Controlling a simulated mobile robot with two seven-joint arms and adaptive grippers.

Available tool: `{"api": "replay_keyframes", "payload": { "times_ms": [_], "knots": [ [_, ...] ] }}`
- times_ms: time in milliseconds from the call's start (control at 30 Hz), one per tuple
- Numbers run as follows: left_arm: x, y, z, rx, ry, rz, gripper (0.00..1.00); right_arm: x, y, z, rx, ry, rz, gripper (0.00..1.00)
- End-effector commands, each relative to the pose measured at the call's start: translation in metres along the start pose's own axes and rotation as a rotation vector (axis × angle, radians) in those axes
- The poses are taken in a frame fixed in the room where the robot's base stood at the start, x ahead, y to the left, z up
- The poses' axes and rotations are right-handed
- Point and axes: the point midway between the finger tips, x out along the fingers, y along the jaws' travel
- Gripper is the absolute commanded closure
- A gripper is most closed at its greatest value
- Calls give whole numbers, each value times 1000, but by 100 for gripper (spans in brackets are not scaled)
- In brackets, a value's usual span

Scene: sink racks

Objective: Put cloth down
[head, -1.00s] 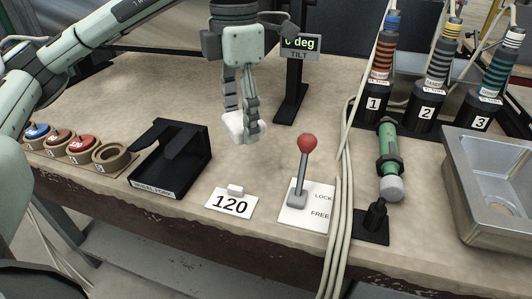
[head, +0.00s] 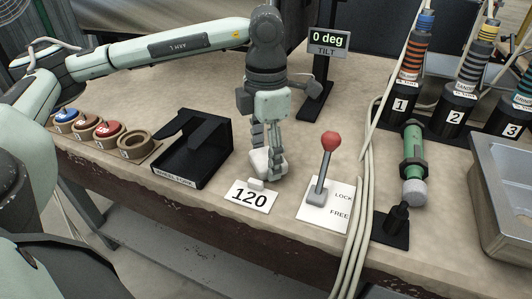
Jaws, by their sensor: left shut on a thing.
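The cloth (head: 258,161) is a small white bundle at the tips of my left gripper (head: 265,165). The left gripper points down and is shut on the cloth. The cloth is at or very near the bench top, just behind the white card marked 120 (head: 251,198); I cannot tell whether it touches the bench. The gripper fingers hide part of the cloth. My right gripper is not in view.
A black holder (head: 190,150) stands to the left and a red-knobbed lever (head: 331,142) to the right. Pale cables (head: 366,200) and a green tool (head: 413,155) lie farther right. A metal sink (head: 505,185) is at the right edge. Bench behind the gripper is clear.

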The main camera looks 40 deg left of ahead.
Motion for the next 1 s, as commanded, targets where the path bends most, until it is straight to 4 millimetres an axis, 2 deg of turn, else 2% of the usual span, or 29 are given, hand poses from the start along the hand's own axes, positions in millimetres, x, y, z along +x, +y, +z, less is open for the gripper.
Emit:
{"api": "replay_keyframes", "payload": {
  "times_ms": [233, 267, 400, 833, 900, 1000],
  "knots": [
    [3, 0, 0, -1, 0, 0, 64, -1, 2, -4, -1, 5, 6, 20],
    [2, 0, 0, -1, 0, 0, 38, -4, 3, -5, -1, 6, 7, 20],
    [2, 0, 0, -1, 0, 0, 21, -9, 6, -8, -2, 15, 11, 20],
    [-3, 0, 0, -1, -1, 0, 20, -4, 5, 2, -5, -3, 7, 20],
    [-12, 0, 2, -1, -5, 1, 20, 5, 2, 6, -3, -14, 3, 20],
    [-31, 0, 1, -1, -6, 1, 20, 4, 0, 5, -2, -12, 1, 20]
  ]
}}
